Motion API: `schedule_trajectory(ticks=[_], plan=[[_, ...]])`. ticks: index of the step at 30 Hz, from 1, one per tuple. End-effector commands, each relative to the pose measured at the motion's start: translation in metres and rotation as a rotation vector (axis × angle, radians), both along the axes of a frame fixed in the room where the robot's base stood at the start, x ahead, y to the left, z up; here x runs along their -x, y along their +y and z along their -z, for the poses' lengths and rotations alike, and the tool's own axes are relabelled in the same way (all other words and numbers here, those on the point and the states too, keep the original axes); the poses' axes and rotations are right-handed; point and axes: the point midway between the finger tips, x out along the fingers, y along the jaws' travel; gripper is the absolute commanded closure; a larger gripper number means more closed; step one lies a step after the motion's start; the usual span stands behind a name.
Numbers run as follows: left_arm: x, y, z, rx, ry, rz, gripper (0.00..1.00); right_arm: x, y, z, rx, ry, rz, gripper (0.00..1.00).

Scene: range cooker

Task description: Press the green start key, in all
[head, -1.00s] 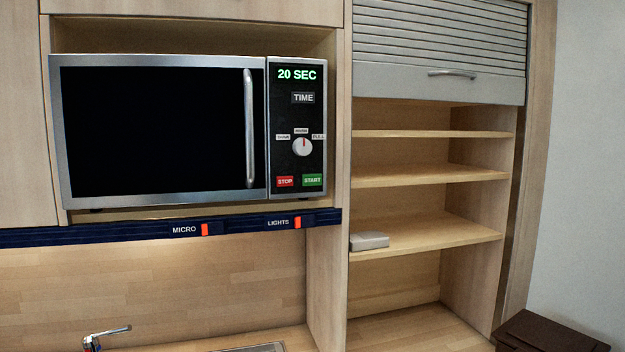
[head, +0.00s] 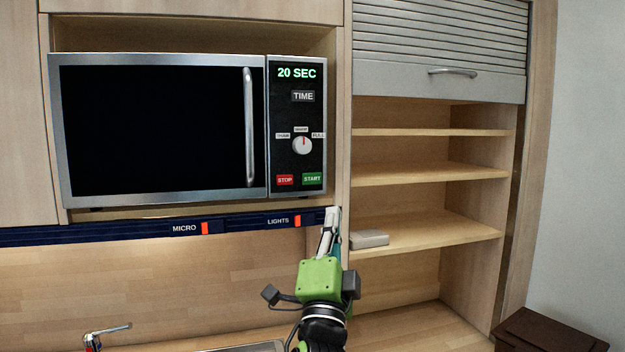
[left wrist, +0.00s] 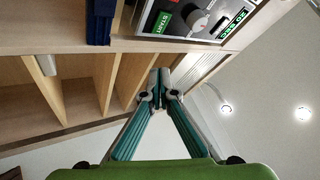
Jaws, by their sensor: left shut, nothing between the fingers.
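The green START key (head: 312,179) is at the lower right of the microwave's (head: 160,130) black control panel, right of the red STOP key (head: 285,180). The display above reads 20 SEC. My left gripper (head: 333,212) is below the START key and slightly to its right, in front of the blue strip's right end. Its fingers point up, shut and empty, apart from the key in the picture. In the left wrist view the fingertips (left wrist: 160,75) are together, and the START key (left wrist: 162,21) shows above them. My right gripper is not in view.
A blue strip (head: 100,234) with MICRO and LIGHTS switches runs under the microwave. The microwave's vertical handle (head: 249,128) is left of the panel. Open shelves (head: 430,236) stand to the right, with a small grey box (head: 368,239). A tap (head: 100,337) is at lower left.

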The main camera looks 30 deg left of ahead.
Motion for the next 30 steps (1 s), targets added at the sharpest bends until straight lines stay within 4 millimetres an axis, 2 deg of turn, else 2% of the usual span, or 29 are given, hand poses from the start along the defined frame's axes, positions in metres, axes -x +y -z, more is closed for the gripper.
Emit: schedule_trajectory(ticks=[1, 3, 8, 22, 30], plan=[[0.003, 0.0, -0.016, -0.032, -0.029, -0.019, 1.0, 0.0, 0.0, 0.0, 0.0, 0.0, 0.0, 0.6], [0.007, -0.001, -0.032, -0.067, -0.056, -0.04, 1.0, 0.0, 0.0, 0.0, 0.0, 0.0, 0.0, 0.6], [0.012, -0.003, -0.049, -0.112, -0.088, -0.067, 1.0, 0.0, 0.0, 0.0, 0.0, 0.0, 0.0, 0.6], [0.01, 0.0, -0.051, -0.117, -0.09, -0.07, 1.0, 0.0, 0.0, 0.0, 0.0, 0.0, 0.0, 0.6], [-0.011, 0.025, -0.05, -0.118, -0.089, -0.071, 1.0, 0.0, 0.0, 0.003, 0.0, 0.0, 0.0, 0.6]])
